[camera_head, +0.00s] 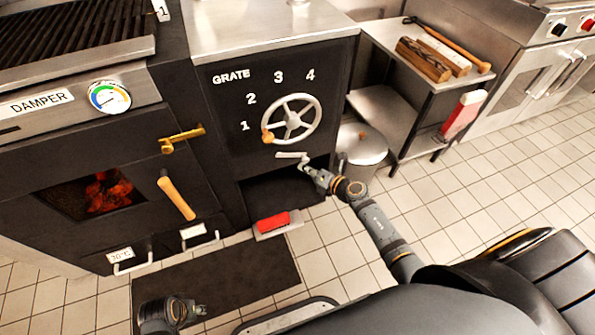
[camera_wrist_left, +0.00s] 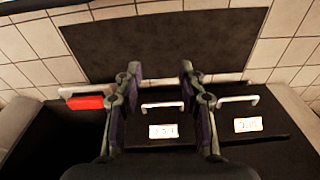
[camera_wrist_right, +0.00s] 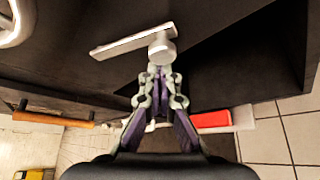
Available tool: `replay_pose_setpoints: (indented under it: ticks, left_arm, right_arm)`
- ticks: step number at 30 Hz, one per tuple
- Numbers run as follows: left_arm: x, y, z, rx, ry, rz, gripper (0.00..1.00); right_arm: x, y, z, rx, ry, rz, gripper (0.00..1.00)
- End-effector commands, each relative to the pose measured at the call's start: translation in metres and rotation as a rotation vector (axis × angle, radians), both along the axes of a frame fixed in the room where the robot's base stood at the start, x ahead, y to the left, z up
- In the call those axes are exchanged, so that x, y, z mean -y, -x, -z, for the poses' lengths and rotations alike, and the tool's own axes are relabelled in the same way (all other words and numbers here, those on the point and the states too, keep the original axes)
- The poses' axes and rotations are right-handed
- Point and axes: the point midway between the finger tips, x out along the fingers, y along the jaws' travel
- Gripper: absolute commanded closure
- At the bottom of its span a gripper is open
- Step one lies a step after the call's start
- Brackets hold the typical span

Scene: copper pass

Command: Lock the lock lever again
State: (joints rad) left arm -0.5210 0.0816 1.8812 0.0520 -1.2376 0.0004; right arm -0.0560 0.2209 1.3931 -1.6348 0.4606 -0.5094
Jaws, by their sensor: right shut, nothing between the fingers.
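The lock lever (camera_head: 290,155) is a short silver bar below the grate wheel (camera_head: 291,118). In the right wrist view the lock lever (camera_wrist_right: 128,41) points left from its round silver pivot, tilted slightly down toward its free end. My right gripper (camera_head: 305,166) is shut and empty. In the right wrist view its fingertips (camera_wrist_right: 161,72) are just below the pivot; I cannot tell whether they touch it. My left gripper (camera_wrist_left: 160,80) is open and empty, above the drawer fronts and floor mat.
The firebox door has a wooden handle (camera_head: 176,198) and a brass latch (camera_head: 182,139). A red pedal (camera_head: 273,222) sits low before the dark opening. A lidded pot (camera_head: 362,146) stands right of the cabinet. The tiled floor at right is clear.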

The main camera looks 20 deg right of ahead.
Motion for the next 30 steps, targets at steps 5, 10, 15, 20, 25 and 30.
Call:
replay_pose_setpoints:
  ticks: [5, 10, 15, 20, 25, 30]
  left_arm:
    - [-0.018, 0.018, 0.057, 0.005, -0.03, -0.009, 0.6]
    - [-0.032, 0.049, 0.102, 0.017, -0.052, -0.008, 0.6]
    - [-0.037, 0.074, 0.116, 0.016, -0.057, -0.008, 0.6]
    - [-0.038, 0.09, 0.121, 0.009, -0.057, -0.008, 0.6]
    - [-0.038, 0.106, 0.124, 0.003, -0.057, -0.008, 0.6]
    - [-0.039, 0.114, 0.126, 0.001, -0.057, -0.008, 0.6]
  right_arm:
    - [0.003, 0.0, -0.015, 0.003, 0.089, 0.001, 1.0]
    - [0.006, 0.0, -0.021, 0.007, 0.178, 0.001, 1.0]
    - [0.008, -0.001, -0.025, 0.01, 0.253, 0.0, 1.0]
    - [0.009, -0.001, -0.029, 0.01, 0.284, 0.001, 1.0]
    - [0.01, -0.001, -0.032, 0.011, 0.284, 0.0, 1.0]
    - [0.011, 0.0, -0.033, 0.009, 0.283, 0.0, 1.0]
